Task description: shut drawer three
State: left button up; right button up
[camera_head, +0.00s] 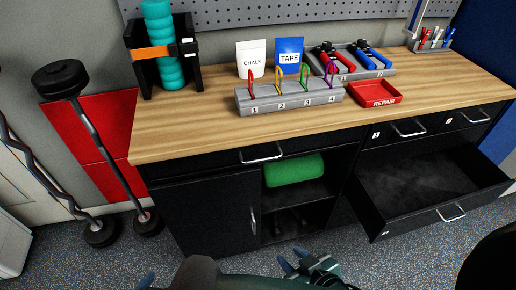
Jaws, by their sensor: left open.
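Drawer three (405,226) is the wide black lower drawer at the right of the cabinet. It is pulled far out, and its grey floor shows empty. Its silver bar handle (451,214) is on the front, and a small label sits near the front's left end. My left gripper (147,281) shows only as a blue tip at the bottom edge; it is open, and the rest is hidden. My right gripper (292,260) is at bottom centre, left of the drawer and apart from it. Its blue fingers point up and left, and nothing shows between them.
Two small shut drawers (405,131) sit above drawer three. A green roll (294,170) lies in the open shelf. The wooden worktop (200,130) holds a numbered hook rack (290,97) and a red REPAIR tray (376,95). Barbells (100,150) stand left. Speckled floor is clear in front.

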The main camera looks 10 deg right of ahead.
aim_at(392, 199)
jog(key=z, duration=2.15)
jog(key=i+l+u, duration=0.1)
jog(key=l+u, duration=0.45)
jog(key=i+l+u, duration=0.4)
jog(key=i+l, duration=0.6)
